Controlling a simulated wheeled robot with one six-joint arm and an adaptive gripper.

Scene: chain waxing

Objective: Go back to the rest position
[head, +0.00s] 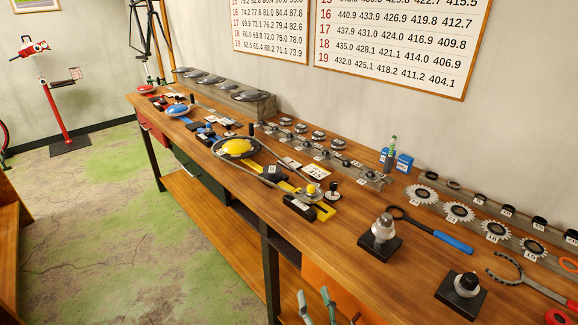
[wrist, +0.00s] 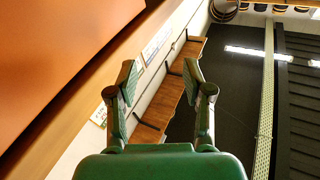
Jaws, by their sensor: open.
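My gripper (head: 315,308) shows at the bottom edge of the head view as two green fingertips, just in front of the bench's front side and below its top. In the wrist view my gripper (wrist: 161,82) is open, with its two green fingers spread apart. Nothing is between the fingers, and no object is held. The rest of my arm is hidden below the head view.
The long wooden workbench (head: 345,243) runs from back left to front right. It holds a pan with yellow contents (head: 236,147), sprockets (head: 421,194), a blue-handled tool (head: 452,242) and black-based stands (head: 379,244). Green-stained floor (head: 110,220) is clear left of the bench; a red repair stand (head: 60,110) stands beyond.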

